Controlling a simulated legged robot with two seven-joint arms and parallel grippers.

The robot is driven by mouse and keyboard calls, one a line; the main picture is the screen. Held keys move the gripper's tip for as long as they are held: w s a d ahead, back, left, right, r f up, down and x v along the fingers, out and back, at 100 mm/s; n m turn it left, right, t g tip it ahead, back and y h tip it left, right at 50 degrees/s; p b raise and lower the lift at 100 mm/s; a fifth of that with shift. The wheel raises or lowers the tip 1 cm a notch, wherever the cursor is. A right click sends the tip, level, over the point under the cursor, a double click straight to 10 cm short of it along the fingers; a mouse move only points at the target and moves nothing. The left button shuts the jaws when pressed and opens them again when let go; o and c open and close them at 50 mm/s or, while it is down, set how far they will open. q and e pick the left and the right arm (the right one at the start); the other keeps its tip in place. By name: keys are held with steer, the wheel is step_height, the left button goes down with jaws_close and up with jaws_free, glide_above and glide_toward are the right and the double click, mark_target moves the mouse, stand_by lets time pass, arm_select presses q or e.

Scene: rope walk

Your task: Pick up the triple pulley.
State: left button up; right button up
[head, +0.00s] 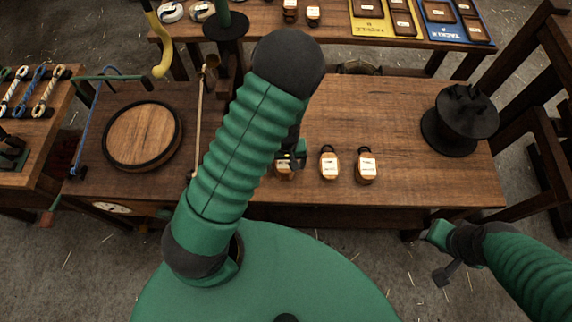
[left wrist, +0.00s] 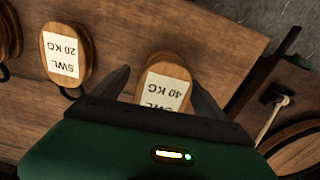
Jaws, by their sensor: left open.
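Wooden pulley blocks with white labels stand on the brown workbench (head: 400,115): one in the middle (head: 329,163), one at the right (head: 366,165), and one under my left gripper (head: 290,160). In the left wrist view my left gripper (left wrist: 160,72) is open. The block labelled SWL 40 KG (left wrist: 165,82) is between its fingers, with a gap on each side; its lower part is hidden by the hand. A block labelled SWL 20 KG (left wrist: 64,55) stands to the left. The sheave counts do not show. My right gripper (head: 440,255) hangs beyond the bench's front edge, apart from the blocks.
A black spool (head: 460,122) stands at the bench's right end. A round wooden disc (head: 142,135) with a dark rim lies at the left. A rear table (head: 335,30) holds more blocks and the yellow (head: 371,26) and blue (head: 452,35) tackle boards. The bench's right middle is clear.

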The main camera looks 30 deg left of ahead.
arm_select(q)
steer(key=shift+w+a+f, duration=0.3)
steer(key=shift+a+f, duration=0.15)
steer(key=shift+c, duration=0.3)
steer(key=shift+s+r, duration=0.1)
steer(key=shift+s, duration=0.05)
steer(key=c, duration=0.7)
steer(key=shift+d, duration=0.25)
steer(key=c, duration=0.7)
jaws_close()
steer(key=shift+a, duration=0.2)
